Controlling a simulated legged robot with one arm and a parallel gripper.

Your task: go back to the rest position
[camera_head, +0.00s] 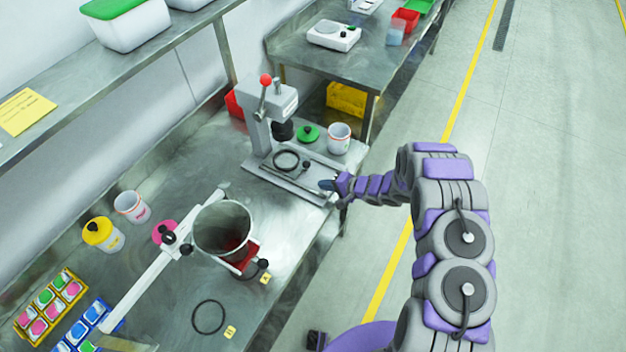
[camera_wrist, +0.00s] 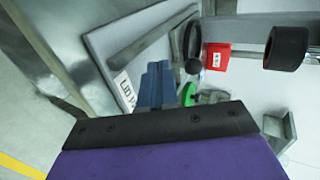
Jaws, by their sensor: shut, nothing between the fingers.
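My gripper (camera_head: 328,185) is at the end of my purple and grey arm, by the front right end of the lever press base (camera_head: 290,179). In the wrist view my gripper (camera_wrist: 157,84) shows its blue fingers shut together with nothing held, in front of the press plate and a white label (camera_wrist: 124,91). I cannot tell whether the fingers touch the press. The press has a grey column and a lever with a red knob (camera_head: 266,79). A black ring (camera_head: 287,161) lies on its base.
The steel bench holds a grey drum (camera_head: 223,229) on a white rail, a loose black ring (camera_head: 208,332), a white pot (camera_head: 339,137), a yellow pot (camera_head: 102,234) and colored trays (camera_head: 50,306). A shelf (camera_head: 120,75) runs above left. The floor at right is clear.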

